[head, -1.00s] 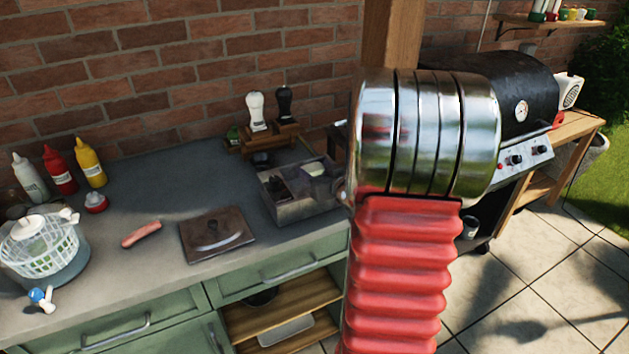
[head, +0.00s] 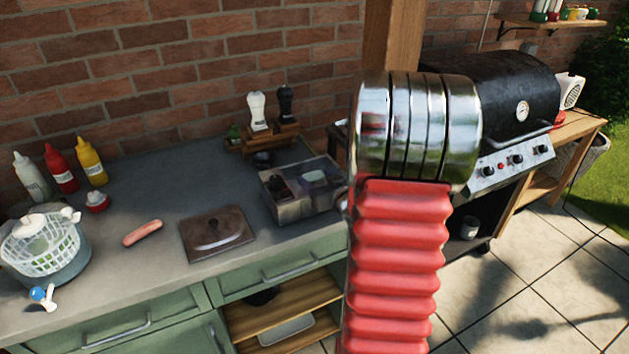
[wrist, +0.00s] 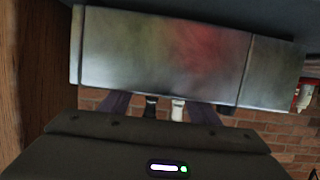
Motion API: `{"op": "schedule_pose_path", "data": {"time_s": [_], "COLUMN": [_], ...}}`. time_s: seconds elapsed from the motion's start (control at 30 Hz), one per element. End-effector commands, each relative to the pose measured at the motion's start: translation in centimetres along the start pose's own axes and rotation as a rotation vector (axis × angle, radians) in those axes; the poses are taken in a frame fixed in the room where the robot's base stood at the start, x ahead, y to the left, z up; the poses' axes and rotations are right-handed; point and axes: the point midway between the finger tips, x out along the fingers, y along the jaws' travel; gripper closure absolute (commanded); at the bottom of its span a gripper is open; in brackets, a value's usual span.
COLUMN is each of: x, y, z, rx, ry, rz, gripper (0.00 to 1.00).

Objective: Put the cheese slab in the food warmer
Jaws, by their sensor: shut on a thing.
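My gripper (wrist: 162,103) shows in the wrist view, which is upside down. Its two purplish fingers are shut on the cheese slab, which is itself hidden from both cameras. A wide shiny metal surface (wrist: 165,55) with a blurred red reflection covers the fingertips. I cannot tell for sure whether it is a wall of the food warmer. In the head view my metal and red arm hides the gripper. An open box with compartments (head: 303,202) stands left of my arm, with a small whitish thing in it. I cannot tell if this box is the food warmer.
A brown lid-like plate (head: 217,240) and a sausage (head: 143,233) lie on the counter. A salad spinner (head: 45,245), sauce bottles (head: 62,168) and two mills (head: 258,112) stand farther left and back. A wooden post (head: 392,35) and a grill (head: 508,100) are at the right.

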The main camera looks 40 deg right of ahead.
Motion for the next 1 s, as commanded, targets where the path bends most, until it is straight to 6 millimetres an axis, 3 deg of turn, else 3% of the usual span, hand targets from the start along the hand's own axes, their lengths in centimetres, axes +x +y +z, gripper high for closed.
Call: {"op": "schedule_pose_path", "data": {"time_s": [0.23, 0.27, 0.5, 0.73, 1.0], "x": [0.1, 0.0, 0.0, -0.6, -4.4], "y": [-0.1, -0.1, -0.1, 0.0, 0.1], "z": [1.3, 1.4, 1.4, 0.2, -0.1], "rx": [0.008, 0.008, 0.009, 0.01, 0.008], "ry": [-0.022, -0.023, -0.025, -0.024, -0.016], "rz": [0.001, 0.001, 0.001, 0.004, 0.005], "gripper": [0.67, 0.42, 0.26, 0.26, 0.26]}}
